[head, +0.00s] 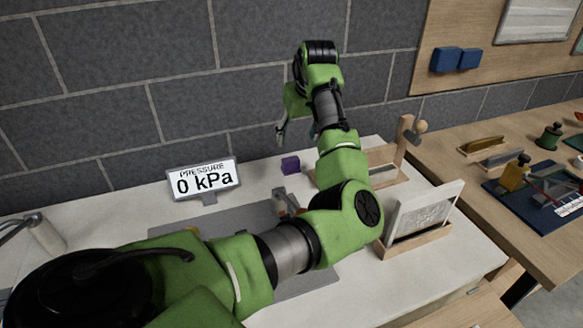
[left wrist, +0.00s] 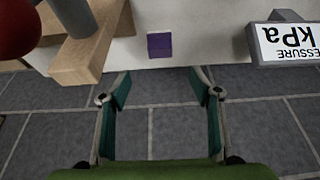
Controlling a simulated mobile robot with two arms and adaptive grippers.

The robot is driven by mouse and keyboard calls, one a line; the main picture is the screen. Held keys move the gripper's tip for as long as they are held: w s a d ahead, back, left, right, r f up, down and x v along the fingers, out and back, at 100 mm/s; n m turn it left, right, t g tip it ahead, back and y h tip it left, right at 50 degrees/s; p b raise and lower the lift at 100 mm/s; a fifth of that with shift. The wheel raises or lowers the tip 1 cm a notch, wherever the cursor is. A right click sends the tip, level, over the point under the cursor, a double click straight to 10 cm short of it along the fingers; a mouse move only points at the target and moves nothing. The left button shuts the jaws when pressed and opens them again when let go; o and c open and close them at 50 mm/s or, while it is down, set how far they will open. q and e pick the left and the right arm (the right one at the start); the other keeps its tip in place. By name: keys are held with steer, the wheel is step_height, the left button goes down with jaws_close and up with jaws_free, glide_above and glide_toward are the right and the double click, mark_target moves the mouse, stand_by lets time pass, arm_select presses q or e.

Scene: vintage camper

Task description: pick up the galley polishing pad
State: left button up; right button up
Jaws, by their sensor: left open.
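A small purple block (head: 290,165), which looks like the polishing pad, sits on the white counter near the wall. It also shows in the left wrist view (left wrist: 159,44), beyond the fingertips and roughly centred between them. My left gripper (head: 281,130) hangs above and behind the block, near the wall, with clear space between them. In the left wrist view my left gripper (left wrist: 161,80) has its two fingers spread wide with nothing between them. My right gripper is not in view.
A pressure sign reading 0 kPa (head: 206,180) stands left of the block. A wooden stand (head: 405,140) with a post and a white panel in a wooden holder (head: 425,214) are on the right. A wooden bench with tools (head: 475,215) lies farther right. Blue blocks (head: 446,59) are mounted on the wall board.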

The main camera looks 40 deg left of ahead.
mark_target(291, 160)
arm_select(q)
steer(key=p+x, duration=0.1)
steer(key=x, duration=0.8)
steer(key=shift+w+a+f, duration=0.2)
steer(key=shift+w, duration=0.05)
steer(key=x, duration=0.1)
steer(key=p+x, duration=0.2)
steer(key=x, duration=0.1)
steer(key=shift+s+d+f, duration=0.1)
steer(key=shift+s, duration=0.15)
steer(key=shift+w+f, duration=0.15)
steer(key=shift+f, duration=0.4)
steer(key=shift+r, duration=0.1)
steer(key=c, duration=1.2)
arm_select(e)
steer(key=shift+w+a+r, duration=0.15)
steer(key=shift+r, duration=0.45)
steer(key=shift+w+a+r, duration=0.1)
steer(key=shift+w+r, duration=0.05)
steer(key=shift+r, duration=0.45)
